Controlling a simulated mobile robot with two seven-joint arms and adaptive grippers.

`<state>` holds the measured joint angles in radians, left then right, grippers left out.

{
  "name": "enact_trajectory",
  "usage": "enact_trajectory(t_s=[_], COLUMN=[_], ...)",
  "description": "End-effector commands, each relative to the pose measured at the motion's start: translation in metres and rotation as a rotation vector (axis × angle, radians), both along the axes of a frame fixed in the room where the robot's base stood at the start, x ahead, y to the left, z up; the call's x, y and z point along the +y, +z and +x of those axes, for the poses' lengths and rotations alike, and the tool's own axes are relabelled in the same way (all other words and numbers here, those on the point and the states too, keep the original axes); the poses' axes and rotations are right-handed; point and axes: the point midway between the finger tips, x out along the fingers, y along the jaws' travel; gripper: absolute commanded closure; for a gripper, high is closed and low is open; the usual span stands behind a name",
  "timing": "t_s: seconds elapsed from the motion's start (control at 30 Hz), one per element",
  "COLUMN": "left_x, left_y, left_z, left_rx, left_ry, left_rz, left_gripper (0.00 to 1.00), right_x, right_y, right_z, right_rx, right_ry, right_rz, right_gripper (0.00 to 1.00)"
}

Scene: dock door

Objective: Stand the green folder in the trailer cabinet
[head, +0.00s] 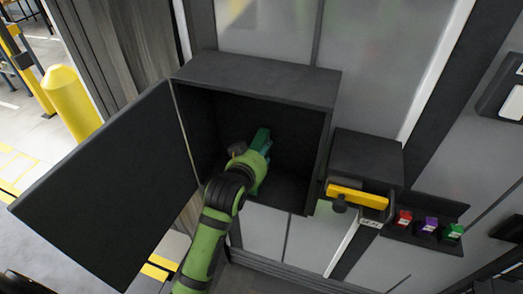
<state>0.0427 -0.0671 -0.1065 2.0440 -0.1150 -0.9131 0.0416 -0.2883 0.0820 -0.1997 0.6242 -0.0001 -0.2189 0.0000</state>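The trailer cabinet (270,74) is a dark grey box on the wall, with its door (105,190) swung wide open to the left. My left arm reaches up from below into it. The green folder (263,138) shows as a teal-green edge inside the cabinet, behind my wrist, and it looks roughly upright. More green shows just below the wrist. My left gripper (245,152) is inside the cabinet at the folder. My wrist hides its fingertips and most of the folder, so its grip and the folder's contact with the cabinet floor cannot be seen. My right gripper is out of view.
A smaller dark box (367,155) with a yellow bar (357,196) is right of the cabinet. A rack holds red (404,217), purple (430,224) and green (454,232) items. A yellow bollard (72,102) stands at left. The open door blocks the left side.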

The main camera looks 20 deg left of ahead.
Motion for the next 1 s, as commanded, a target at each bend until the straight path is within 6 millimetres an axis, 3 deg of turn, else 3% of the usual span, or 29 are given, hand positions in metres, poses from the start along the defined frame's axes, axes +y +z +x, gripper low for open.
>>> enact_trajectory(t_s=[0.13,0.47,0.67,1.0], left_x=[0.0,0.0,0.001,0.004], left_y=[-0.001,0.001,0.009,0.036], left_z=[0.0,-0.004,-0.029,-0.092], left_rx=[0.003,0.0,-0.001,-0.001], left_ry=[0.0,0.0,0.0,0.0], left_rz=[0.0,0.0,0.0,-0.001], left_gripper=[0.34,0.34,0.34,0.34], right_x=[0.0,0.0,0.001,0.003], right_y=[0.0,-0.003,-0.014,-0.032], right_z=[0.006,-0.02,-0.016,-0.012], right_rx=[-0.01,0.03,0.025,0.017], right_ry=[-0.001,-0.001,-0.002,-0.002], right_rz=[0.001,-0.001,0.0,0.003], right_gripper=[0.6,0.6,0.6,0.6])
